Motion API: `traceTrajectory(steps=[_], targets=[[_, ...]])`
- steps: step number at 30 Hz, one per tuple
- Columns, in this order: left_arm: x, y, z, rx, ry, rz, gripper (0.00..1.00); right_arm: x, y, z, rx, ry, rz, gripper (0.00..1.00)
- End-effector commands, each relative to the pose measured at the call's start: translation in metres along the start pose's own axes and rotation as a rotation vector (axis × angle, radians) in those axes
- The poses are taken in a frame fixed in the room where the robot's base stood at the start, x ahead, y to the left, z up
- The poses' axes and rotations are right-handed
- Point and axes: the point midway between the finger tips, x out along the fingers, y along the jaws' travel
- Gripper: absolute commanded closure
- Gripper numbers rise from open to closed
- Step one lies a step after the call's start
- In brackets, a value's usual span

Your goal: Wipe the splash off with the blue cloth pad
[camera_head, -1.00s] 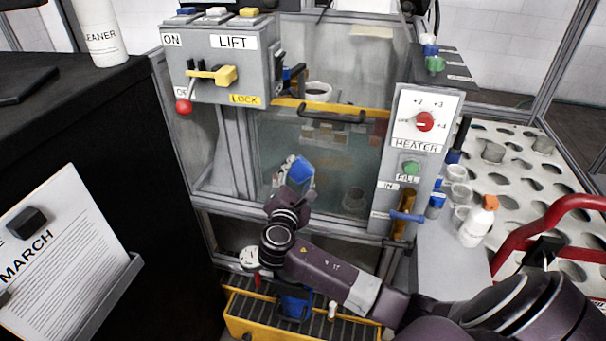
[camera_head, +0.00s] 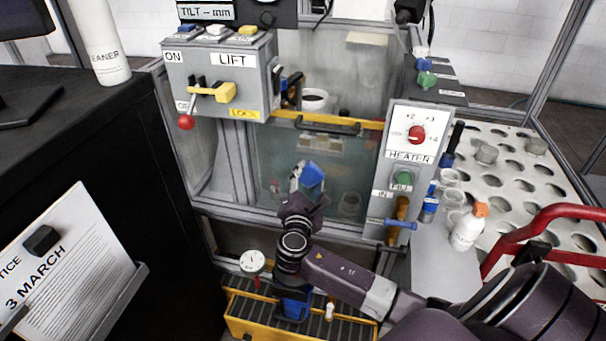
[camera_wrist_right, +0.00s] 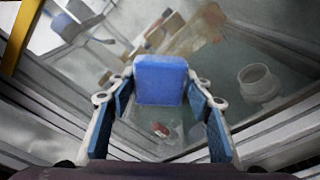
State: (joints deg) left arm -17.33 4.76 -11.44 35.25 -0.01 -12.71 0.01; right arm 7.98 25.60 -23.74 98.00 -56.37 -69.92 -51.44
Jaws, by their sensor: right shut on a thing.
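The blue cloth pad (camera_head: 313,174) is held in my right gripper (camera_head: 299,184), in front of the clear front pane (camera_head: 272,160) of the machine. In the right wrist view the pad (camera_wrist_right: 160,78) sits upright between the two fingertips, with the pane beyond it. I cannot tell whether the pad touches the pane. A brownish, patchy smear (camera_head: 325,144) shows at the pane's upper part, above the pad; it also shows in the wrist view (camera_wrist_right: 195,38). I cannot tell for sure that it is the splash. My left gripper is not in view.
A yellow bar (camera_head: 350,123) with a dark handle runs above the pane. A white bottle (camera_head: 467,232) stands further right. A yellow-edged tray (camera_head: 250,328) lies below.

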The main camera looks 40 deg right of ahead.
Motion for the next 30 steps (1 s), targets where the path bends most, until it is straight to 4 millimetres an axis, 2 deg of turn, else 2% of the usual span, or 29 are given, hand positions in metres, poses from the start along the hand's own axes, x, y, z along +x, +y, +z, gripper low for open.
traceTrajectory(steps=[12,22,30], targets=[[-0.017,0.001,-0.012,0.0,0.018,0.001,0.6,-0.002,-0.021,0.025,-0.004,-0.009,-0.004,0.73],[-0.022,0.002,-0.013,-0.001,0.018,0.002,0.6,-0.004,-0.031,0.033,-0.003,-0.008,-0.002,0.73],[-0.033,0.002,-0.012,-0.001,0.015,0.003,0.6,-0.008,-0.047,0.05,-0.003,-0.006,-0.003,0.73]])
